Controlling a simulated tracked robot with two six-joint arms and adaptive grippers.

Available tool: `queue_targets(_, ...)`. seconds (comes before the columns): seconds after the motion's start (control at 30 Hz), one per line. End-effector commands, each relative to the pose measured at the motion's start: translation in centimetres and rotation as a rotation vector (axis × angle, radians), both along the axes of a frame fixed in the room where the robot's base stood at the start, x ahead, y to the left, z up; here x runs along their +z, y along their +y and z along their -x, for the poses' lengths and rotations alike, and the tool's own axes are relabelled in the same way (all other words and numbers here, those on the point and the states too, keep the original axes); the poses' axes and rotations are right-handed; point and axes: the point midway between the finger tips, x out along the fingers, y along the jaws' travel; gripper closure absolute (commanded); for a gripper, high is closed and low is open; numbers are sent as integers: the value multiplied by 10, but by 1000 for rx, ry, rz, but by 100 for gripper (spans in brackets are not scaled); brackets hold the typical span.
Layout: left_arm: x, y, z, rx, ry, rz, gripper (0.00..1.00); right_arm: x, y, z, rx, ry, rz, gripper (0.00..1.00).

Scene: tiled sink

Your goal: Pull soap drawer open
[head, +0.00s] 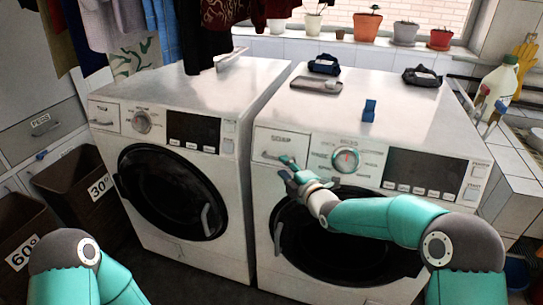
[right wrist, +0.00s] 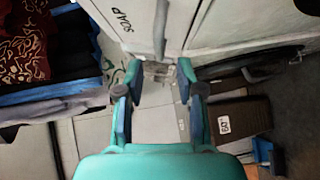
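The soap drawer (head: 275,142) is at the upper left of the right washing machine's front, and looks flush with the panel. It also shows at the top of the right wrist view (right wrist: 128,22), marked SOAP, with a grey upright handle bar (right wrist: 161,28). My right gripper (head: 288,165) is just in front of the drawer's lower edge and partly covers the handle area. In the right wrist view its two fingers (right wrist: 158,72) are apart, with the handle bar ahead of the gap. I cannot tell whether they touch it. My left gripper is out of view.
The left washing machine (head: 185,85) stands beside the right one (head: 350,105). A blue object (head: 369,110), a grey tray (head: 315,86) and dark cloths (head: 423,77) lie on top. Brown bins (head: 75,185) stand at the left. A bottle (head: 498,82) is at the right.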

Motion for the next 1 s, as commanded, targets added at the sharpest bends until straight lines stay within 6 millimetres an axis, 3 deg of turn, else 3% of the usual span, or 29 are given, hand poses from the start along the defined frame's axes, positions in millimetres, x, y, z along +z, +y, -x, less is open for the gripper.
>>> queue_targets(0.2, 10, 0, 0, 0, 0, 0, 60, -4, 17, -33, 0, 0, -1, 63)
queue_targets(0.4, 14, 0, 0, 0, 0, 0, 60, -6, 27, -51, 1, 0, 0, 63)
queue_targets(0.9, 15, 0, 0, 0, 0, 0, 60, -8, 32, -60, 1, 0, -1, 63)
queue_targets(1.0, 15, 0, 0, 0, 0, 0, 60, -8, 32, -60, 1, 0, -1, 80)
